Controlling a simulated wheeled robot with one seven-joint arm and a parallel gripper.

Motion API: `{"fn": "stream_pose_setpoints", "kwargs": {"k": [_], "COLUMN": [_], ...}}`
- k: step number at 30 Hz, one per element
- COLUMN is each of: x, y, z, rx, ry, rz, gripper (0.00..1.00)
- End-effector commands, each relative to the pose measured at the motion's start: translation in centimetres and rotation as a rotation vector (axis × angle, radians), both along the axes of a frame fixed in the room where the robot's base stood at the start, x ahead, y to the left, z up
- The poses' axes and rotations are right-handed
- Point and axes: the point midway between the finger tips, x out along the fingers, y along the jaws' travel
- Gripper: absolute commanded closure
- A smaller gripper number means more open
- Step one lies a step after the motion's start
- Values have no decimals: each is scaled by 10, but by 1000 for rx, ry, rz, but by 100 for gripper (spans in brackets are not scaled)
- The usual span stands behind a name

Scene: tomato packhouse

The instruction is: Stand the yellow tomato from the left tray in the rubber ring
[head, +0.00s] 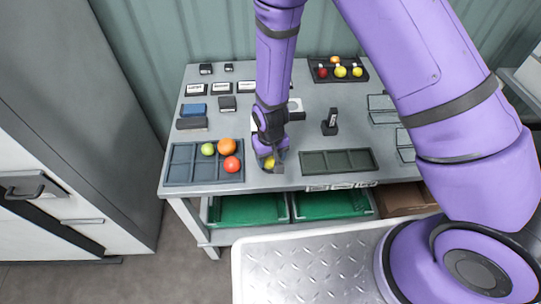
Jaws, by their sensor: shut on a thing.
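My gripper (270,158) is shut on a yellow tomato (269,163), which shows between the fingers. It is over the front of the table, in the gap between the left tray and the olive tray; I cannot tell whether the tomato touches anything below. The left tray (178,171) is blue-grey with compartments. It holds a yellow-green tomato (208,149), an orange tomato (227,146) and a red tomato (232,164) in its right part. I cannot make out the rubber ring; my gripper and forearm hide part of the table.
An empty olive tray (338,161) lies right of my gripper. A black stand (331,122) rises behind it. A dark tray (323,80) with small tomatoes is at the back. Small boxes (195,110) sit at the back left. Green crates (248,210) are under the grey table (225,104).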

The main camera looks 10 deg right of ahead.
Motion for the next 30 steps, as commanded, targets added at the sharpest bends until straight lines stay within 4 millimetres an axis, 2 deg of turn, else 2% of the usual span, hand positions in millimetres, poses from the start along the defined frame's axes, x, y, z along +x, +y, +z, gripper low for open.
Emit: {"fn": "stream_pose_setpoints", "kwargs": {"k": [14,15,18,23,24,26,30], "x": [0,0,0,0,0,0,0], "y": [0,0,0,0,0,0,0], "z": [-6,-6,-6,-6,-6,-6,-6], "rx": [0,0,0,0,0,0,0], "ry": [0,-1,0,0,0,0,0], "rz": [0,0,0,0,0,0,0], "gripper": [50,29,8,8,11,24,25]}}
